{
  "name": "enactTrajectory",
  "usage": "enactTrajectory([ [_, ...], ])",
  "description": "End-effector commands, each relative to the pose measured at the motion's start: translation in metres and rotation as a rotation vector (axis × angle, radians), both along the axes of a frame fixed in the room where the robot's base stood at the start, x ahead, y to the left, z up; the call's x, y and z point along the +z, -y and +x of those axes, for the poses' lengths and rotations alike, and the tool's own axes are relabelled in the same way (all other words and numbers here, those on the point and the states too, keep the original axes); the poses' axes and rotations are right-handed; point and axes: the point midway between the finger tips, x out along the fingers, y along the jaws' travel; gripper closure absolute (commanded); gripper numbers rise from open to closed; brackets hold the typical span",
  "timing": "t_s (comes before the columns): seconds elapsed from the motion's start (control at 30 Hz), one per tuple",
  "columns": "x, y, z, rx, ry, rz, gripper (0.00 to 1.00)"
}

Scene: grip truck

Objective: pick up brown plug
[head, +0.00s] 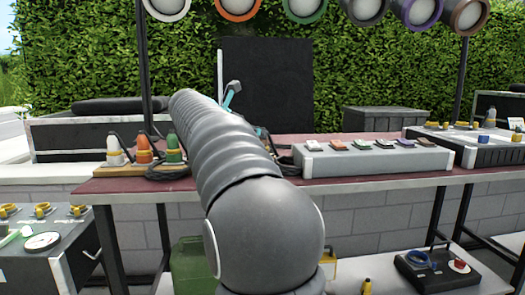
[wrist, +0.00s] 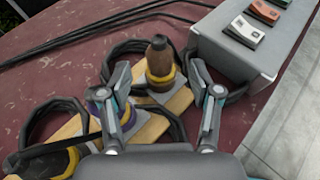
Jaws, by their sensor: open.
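In the wrist view the brown plug (wrist: 160,60) stands upright on a wooden board, with a yellow ring near its base and a black cable looped around it. My gripper (wrist: 168,83) is open. Its two fingers reach toward the plug, one on each side in the picture, with the plug a little beyond the tips. In the head view my arm hides the brown plug, and only a small part of my gripper (head: 232,92) shows above the arm.
A purple plug (wrist: 108,110) stands close by the left finger in the wrist view. A grey switch box (wrist: 240,45) is at the right. Black cables lie on the dark red table (head: 100,184). White, orange and green plugs (head: 144,150) stand at the table's left.

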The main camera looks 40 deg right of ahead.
Motion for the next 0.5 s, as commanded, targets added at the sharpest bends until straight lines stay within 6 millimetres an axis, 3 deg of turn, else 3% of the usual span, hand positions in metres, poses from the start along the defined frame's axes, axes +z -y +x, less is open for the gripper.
enactTrajectory([
  [0.17, -0.003, 0.008, 0.002, -0.001, -0.001, 0.001, 0.37],
  [0.5, -0.017, 0.047, 0.011, 0.000, 0.001, 0.001, 0.37],
])
